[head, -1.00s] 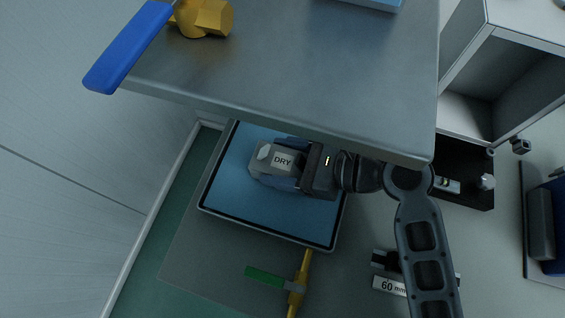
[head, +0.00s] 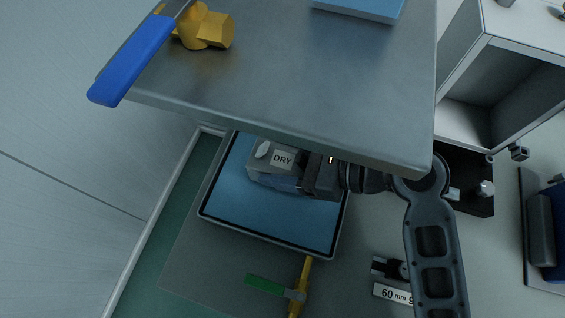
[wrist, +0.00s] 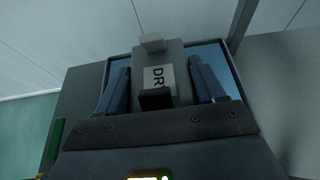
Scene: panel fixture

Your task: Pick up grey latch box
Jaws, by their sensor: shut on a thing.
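The grey latch box (head: 268,173) carries a white "DRY" label and a pale latch at its left end. In the head view it is over the blue-surfaced tray (head: 243,212), under the front edge of the metal shelf. In the wrist view the box (wrist: 174,58) sits between two blue finger pads. My gripper (head: 292,184) is shut on the box from the right; it also shows in the wrist view (wrist: 164,88). The head view does not make clear how far the box is above the tray. The shelf edge covers part of my wrist.
A metal shelf (head: 290,85) overhangs the box and my wrist closely. It bears a yellow valve (head: 205,28) with a blue handle (head: 132,62). A green-handled valve (head: 265,284) and a "60 mm" label (head: 393,293) are below the tray. An open grey cabinet (head: 500,75) stands at right.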

